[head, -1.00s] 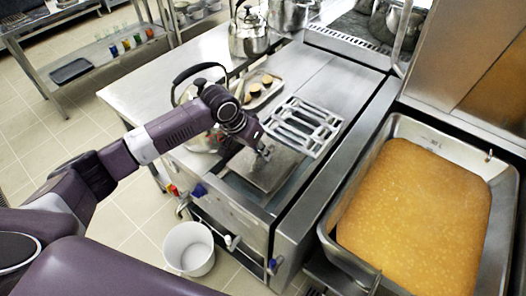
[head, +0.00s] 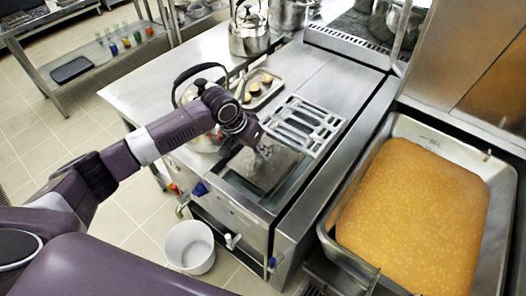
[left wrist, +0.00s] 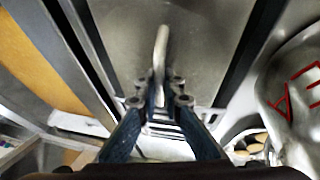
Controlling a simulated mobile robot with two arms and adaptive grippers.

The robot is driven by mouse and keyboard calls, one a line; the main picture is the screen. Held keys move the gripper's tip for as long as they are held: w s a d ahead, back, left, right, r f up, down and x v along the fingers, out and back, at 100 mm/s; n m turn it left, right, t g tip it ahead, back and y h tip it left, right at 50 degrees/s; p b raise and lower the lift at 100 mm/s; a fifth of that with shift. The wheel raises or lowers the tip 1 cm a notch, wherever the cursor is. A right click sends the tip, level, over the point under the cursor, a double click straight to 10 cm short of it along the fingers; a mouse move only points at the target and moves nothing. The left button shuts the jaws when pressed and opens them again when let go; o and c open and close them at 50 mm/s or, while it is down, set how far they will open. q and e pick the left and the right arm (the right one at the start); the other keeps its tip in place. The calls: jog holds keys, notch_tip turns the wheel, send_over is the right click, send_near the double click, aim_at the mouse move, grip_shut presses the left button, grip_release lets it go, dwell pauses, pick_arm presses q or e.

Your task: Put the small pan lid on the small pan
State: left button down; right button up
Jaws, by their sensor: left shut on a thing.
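The lid is a flat grey metal plate with a bar handle (left wrist: 161,48); in the left wrist view its face (left wrist: 205,55) fills the upper middle. My left gripper (left wrist: 160,92) is shut on the handle. In the head view my left gripper (head: 264,150) is over the steel cooking unit, with the lid (head: 262,175) below it, partly hidden by the wrist. The lid is over or at a rectangular opening there, which I take for the small pan; I cannot tell whether it rests on the rim. My right gripper is not in view.
A slotted metal rack (head: 304,124) lies just behind the lid. A large pan of yellow food (head: 415,215) stands at the right. A kettle (head: 248,33) and a tray of round pieces (head: 250,101) stand behind. A white bucket (head: 189,248) is on the floor.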

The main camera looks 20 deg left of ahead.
pick_arm(q)
jog(key=shift+p, duration=0.45)
jog(key=shift+f, duration=0.45)
dwell(0.6)
jog(key=c, duration=2)
grip_release()
